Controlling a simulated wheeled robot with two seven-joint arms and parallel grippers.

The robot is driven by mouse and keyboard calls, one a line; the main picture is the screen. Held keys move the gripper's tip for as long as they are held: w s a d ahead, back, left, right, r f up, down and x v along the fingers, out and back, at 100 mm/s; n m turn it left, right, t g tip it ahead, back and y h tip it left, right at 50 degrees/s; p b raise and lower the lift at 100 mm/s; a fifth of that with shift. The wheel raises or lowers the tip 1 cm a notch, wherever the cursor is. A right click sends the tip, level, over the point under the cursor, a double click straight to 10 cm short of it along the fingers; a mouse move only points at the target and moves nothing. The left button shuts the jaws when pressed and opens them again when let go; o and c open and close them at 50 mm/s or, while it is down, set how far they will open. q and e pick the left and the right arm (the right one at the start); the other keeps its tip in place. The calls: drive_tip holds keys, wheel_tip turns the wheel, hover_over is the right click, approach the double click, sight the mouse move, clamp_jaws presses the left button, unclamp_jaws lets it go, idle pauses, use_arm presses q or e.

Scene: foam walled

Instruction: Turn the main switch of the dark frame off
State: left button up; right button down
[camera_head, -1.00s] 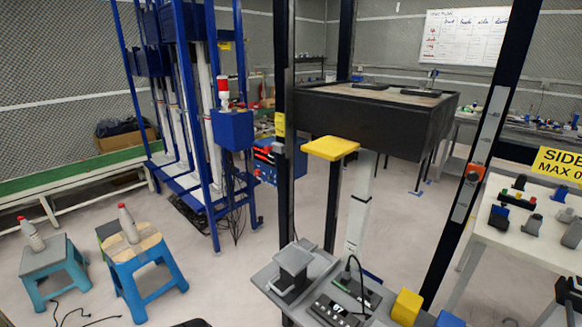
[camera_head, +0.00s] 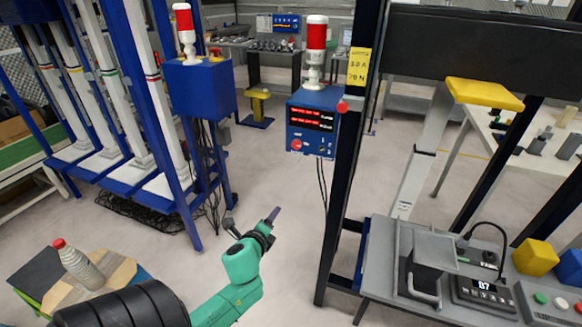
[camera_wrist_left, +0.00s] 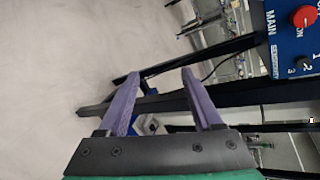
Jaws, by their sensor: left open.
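The dark frame's post (camera_head: 349,160) stands right of centre in the head view. A blue control box (camera_head: 312,138) with red lit displays is at its left side, under a red and white beacon (camera_head: 316,48). The red main switch (camera_head: 297,145) is low on the box's face. In the left wrist view the red switch (camera_wrist_left: 304,17) is at the upper right, beside the words MAIN and ON; its exact position is unclear. My left gripper (camera_head: 272,216) is open and empty, below and left of the box, apart from it. It also shows in the wrist view (camera_wrist_left: 162,76). My right gripper is not in view.
A blue frame (camera_head: 150,90) with its own blue box (camera_head: 203,88) and beacon stands left. A grey console (camera_head: 440,268) with a yellow block (camera_head: 535,257) is at lower right. Floor between the frames is clear.

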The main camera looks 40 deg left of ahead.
sight(296, 146)
use_arm(q)
drive_tip(key=d+r+m+t+y+b, duration=0.1)
drive_tip(key=d+r+m+t, duration=0.1)
drive_tip(key=r, duration=0.7)
drive_tip(key=d+r+m+t+y, duration=0.1)
drive_tip(key=d+r+m+t, duration=0.15)
drive_tip(key=r, duration=0.55)
drive_tip(key=x, duration=0.5)
drive_tip(key=p+x, duration=0.1)
drive_tip(key=x, duration=0.9)
drive_tip(key=shift+s+a+f+p, duration=0.1)
drive_tip(key=shift+a+p, duration=0.2)
drive_tip(key=shift+a, duration=0.05)
clamp_jaws()
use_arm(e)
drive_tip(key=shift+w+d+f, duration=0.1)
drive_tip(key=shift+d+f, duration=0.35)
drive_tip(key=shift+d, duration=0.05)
